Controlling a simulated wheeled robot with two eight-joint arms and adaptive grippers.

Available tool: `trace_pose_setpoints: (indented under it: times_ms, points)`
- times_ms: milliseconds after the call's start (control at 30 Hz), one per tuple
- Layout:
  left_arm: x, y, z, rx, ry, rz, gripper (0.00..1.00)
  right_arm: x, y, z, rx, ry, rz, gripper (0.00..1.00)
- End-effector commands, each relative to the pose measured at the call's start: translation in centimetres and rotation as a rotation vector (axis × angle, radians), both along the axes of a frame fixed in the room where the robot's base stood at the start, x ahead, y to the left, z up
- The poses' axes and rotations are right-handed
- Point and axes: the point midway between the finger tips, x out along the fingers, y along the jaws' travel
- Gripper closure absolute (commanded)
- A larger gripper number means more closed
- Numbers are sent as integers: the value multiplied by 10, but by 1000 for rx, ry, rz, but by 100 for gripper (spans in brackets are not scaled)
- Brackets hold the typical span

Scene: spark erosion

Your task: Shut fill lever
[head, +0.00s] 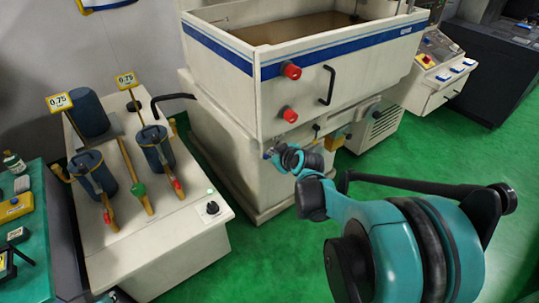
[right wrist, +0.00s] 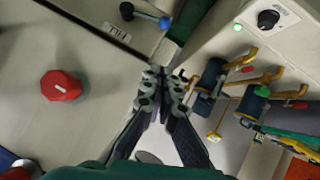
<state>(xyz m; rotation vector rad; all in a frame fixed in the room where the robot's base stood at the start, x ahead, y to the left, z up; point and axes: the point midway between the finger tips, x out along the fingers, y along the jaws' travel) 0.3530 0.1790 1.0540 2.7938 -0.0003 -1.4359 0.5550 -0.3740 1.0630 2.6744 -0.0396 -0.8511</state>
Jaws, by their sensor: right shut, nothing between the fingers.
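The fill lever (right wrist: 146,15) shows at the top of the right wrist view. It is a thin rod running from a black hub to a blue knob on a pale panel, beside a FILL label (right wrist: 117,32). My right gripper (right wrist: 163,73) is shut and empty. Its fingertips appear below the blue knob in that view, apart from it in the picture; the depth between them is unclear. In the head view my right gripper (head: 270,152) is small, in front of the white machine's lower front. I cannot make out the lever there. My left gripper is not in view.
The white machine tank (head: 340,65) has red knobs (head: 291,71) and a black handle (head: 327,86) on its front. A pale filter unit (head: 165,240) with blue canisters stands left. Green floor (head: 270,260) lies open between.

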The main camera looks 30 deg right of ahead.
Motion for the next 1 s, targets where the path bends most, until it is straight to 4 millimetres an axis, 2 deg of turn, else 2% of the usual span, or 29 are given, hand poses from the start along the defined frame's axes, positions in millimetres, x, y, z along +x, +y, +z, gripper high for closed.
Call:
trace_pose_setpoints:
  times_ms: [433,600,700,1000]
  points:
    - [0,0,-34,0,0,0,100,75,-11,-54,-1,1,2,100]
    - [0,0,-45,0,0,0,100,78,-19,-78,1,0,-1,100]
    - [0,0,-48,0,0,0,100,80,-21,-84,1,0,-1,100]
    - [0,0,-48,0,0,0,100,80,-23,-87,0,0,0,100]
